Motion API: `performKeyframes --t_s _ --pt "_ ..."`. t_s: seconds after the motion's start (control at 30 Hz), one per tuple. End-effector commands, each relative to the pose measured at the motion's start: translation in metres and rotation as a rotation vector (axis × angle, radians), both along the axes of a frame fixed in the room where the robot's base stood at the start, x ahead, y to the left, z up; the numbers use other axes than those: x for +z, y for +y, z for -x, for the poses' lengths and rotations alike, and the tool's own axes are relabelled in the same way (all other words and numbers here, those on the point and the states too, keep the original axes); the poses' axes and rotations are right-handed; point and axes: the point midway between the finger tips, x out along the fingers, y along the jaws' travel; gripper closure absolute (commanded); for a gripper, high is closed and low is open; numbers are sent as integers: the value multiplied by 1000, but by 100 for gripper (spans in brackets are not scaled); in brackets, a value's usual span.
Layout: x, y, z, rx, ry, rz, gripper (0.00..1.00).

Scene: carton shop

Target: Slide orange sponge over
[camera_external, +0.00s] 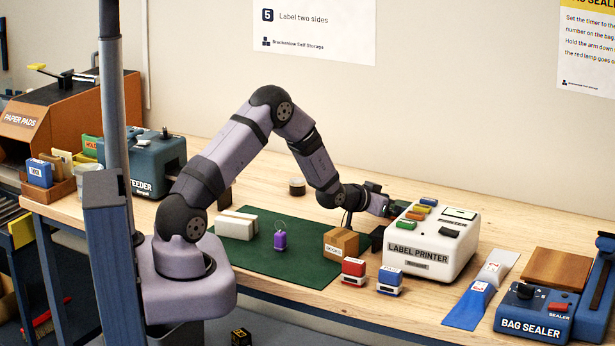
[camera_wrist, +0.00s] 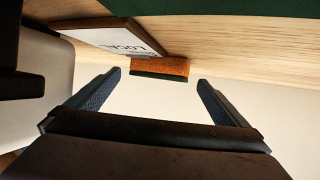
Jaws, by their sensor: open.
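The orange sponge (camera_wrist: 160,68) has a dark green layer along one side. In the wrist view it lies on the wood close to the pale surface, ahead of the space between my fingertips. My gripper (camera_wrist: 158,78) is open, one finger on each side of the picture, with nothing between the fingers. In the external view my gripper (camera_external: 392,207) is low behind the label printer. I cannot make out the sponge in that view.
The white label printer (camera_external: 431,240) stands close in front of my gripper. A card lettered LOCAL (camera_wrist: 125,40) is beside the sponge. A green mat (camera_external: 290,265) holds a small carton (camera_external: 341,243), white blocks (camera_external: 237,223) and a purple tag (camera_external: 280,240). Stamps (camera_external: 354,271) stand nearby.

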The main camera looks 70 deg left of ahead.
Motion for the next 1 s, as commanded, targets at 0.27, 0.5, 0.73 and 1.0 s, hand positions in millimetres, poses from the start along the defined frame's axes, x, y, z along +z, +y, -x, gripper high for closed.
performKeyframes --t_s 0.27,0.5,0.73,1.0 --pt "-11 11 -25 -1 -1 0 1" --pt "-13 13 -32 -1 1 1 1" --pt "-13 14 -32 -1 1 1 1" --pt "-13 14 -32 -1 0 0 39"
